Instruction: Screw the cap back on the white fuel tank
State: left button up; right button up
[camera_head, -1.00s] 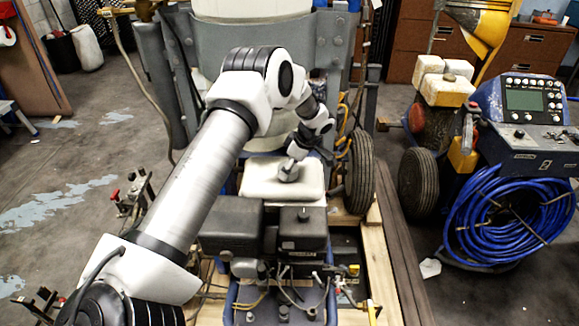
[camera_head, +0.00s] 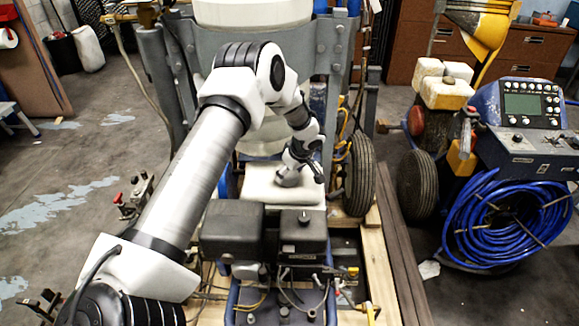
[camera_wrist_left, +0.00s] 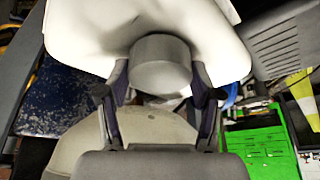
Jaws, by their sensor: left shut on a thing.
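The white fuel tank (camera_head: 258,187) sits behind the black engine parts in the head view. Its white body also fills the top of the left wrist view (camera_wrist_left: 85,28). The grey round cap (camera_head: 288,177) is at the top of the tank. In the left wrist view the cap (camera_wrist_left: 160,65) stands between the two fingers, against the white tank. My left gripper (camera_head: 293,169) is shut on the cap; its fingers (camera_wrist_left: 160,85) flank it on both sides. Whether the cap's threads are engaged is hidden. My right gripper is not in view.
Black engine housings (camera_head: 232,230) stand in front of the tank. A black tyre (camera_head: 358,175) is close on the right. A grey metal frame (camera_head: 335,60) rises behind. A machine with a coiled blue hose (camera_head: 515,220) stands farther right. Open floor lies left.

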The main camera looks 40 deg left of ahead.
pick_arm(q)
jog(key=shift+w+r+m+t, duration=0.15)
jog(key=shift+m+t, duration=0.25)
jog(key=shift+m, duration=0.6)
